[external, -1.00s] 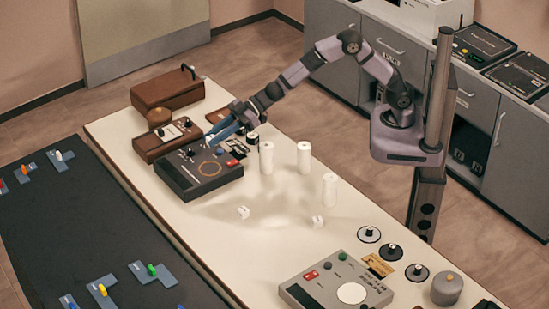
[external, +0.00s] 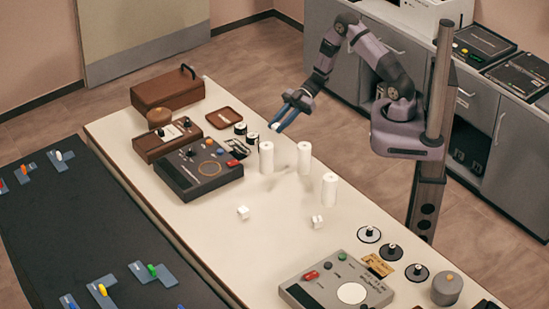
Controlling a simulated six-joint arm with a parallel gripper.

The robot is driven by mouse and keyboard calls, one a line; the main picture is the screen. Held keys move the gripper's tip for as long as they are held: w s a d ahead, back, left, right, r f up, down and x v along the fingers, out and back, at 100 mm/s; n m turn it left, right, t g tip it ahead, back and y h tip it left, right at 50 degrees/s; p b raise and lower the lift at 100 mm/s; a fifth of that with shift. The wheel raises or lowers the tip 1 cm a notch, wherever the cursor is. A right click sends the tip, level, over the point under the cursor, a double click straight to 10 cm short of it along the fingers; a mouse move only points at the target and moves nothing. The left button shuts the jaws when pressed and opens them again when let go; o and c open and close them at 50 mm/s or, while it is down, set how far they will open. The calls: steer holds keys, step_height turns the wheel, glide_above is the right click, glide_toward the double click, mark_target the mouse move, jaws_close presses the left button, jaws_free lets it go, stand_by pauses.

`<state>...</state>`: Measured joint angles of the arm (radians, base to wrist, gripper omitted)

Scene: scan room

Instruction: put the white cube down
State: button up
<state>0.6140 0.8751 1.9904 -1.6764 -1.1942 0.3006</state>
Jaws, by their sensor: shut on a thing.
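My gripper (external: 283,119) has blue fingers and is held up above the back right edge of the white table, behind the white cylinders. It is shut on a small white cube (external: 275,126) at its fingertips. The held cube looks clear of the table, but its exact height is hard to tell. Two other white cubes stand on the table in front of the cylinders, one on the left (external: 243,212) and one on the right (external: 318,222).
White cylinders stand upright at the left (external: 266,158), back (external: 304,158) and right (external: 329,190). A dark control box (external: 200,185) and a brown tray (external: 224,117) lie to the left. A grey console (external: 325,292) is at the front right. The table's middle (external: 220,240) has free room.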

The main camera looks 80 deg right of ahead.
steer(key=s+a+p, duration=0.1)
steer(key=s+a, duration=0.1)
steer(key=s, duration=0.6)
steer(key=shift+r, duration=0.15)
steer(key=shift+w, duration=0.15)
stand_by(0.4)
